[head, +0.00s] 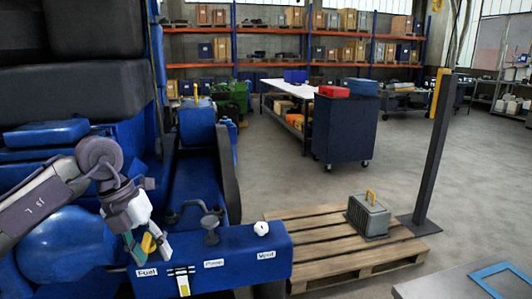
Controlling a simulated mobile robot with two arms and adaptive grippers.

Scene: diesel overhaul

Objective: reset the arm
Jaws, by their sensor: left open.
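My left arm comes in from the left, and my left gripper (150,250) hangs over the blue engine block (230,240), close to its "Fuel" label. The fingers are apart. A yellow part shows between or just behind them; I cannot tell whether they touch it. A yellow and white piece (183,280) hangs on the block's front face below the gripper. My right gripper is not in view.
A wooden pallet (310,240) on the floor carries a grey box with a yellow handle (368,215). A dark post (437,150) stands to its right. A blue cabinet (343,130) and a white-topped table (290,90) are farther back.

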